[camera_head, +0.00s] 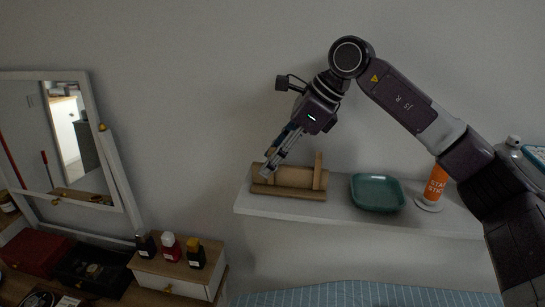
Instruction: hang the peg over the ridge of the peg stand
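The wooden peg stand (292,179) sits at the left end of the white wall shelf. It has a flat base, a long block across it and an upright piece at its right end. My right gripper (266,172) comes down from the upper right, with its fingertips at the left end of the stand. The fingers look close together, but I cannot tell whether they are open or shut, or whether they touch the wood. I cannot tell a separate peg apart from the stand's wooden parts. My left gripper is not in view.
A green dish (377,193) and an orange bottle (436,184) on a white base stand on the white shelf (345,215), right of the stand. At lower left are a mirror (62,140), several small bottles on a box (170,277), and red and black boxes.

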